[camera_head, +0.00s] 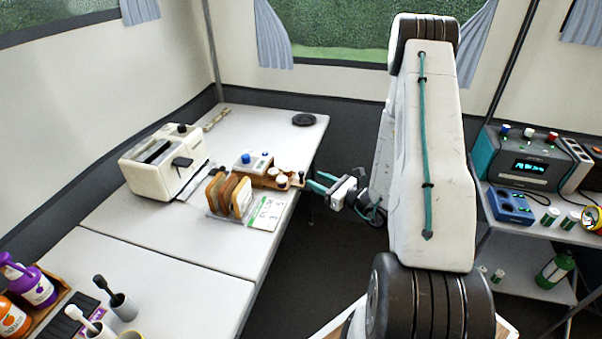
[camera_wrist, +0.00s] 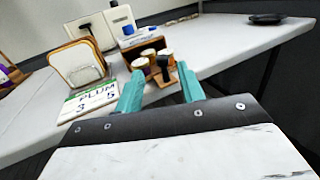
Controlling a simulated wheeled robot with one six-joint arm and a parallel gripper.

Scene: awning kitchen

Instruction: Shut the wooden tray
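The tray also shows in the wrist view (camera_wrist: 150,68), with the dark knob (camera_wrist: 164,70) between the fingertips in the picture. My gripper (camera_head: 314,181) is off the table's right edge, close to the tray's knob end. Its teal fingers are spread apart in the wrist view (camera_wrist: 160,72). Whether they touch the knob is unclear.
A white toaster (camera_head: 160,162) is behind at the left. A black disc (camera_head: 304,120) lies at the table's far corner. The table between is mostly clear.

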